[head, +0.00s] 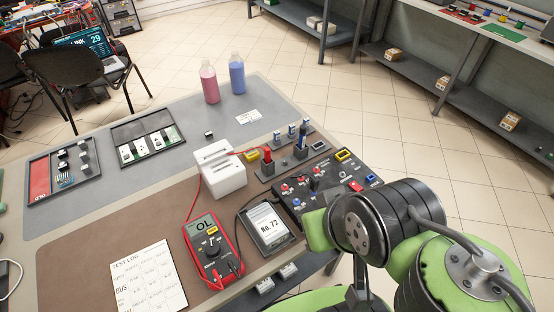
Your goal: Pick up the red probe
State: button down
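A red probe (267,156) stands upright in a dark holder block on the table, right of the white box. A thin red lead runs from it past the white box to the red multimeter (208,248), whose display reads "OL". Blue-topped pieces (300,147) stand close to the right of the probe. My green and dark grey arm fills the lower right of the head view, in front of the table's right edge. I cannot make out the fingers of my gripper.
The white slotted box (218,170) stands left of the probe. Pink (209,83) and blue (237,75) bottles stand at the back. The brown mat's left part is mostly clear.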

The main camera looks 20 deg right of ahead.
aim_at(267, 151)
jog(key=l+u, duration=0.15)
jog(key=u, duration=0.25)
jog(key=l+u, duration=0.2)
jog(key=u, duration=0.25)
jog(key=l+u, duration=0.15)
jog(key=u, duration=0.25)
jog(key=l+u, duration=0.2)
jog(key=u, duration=0.2)
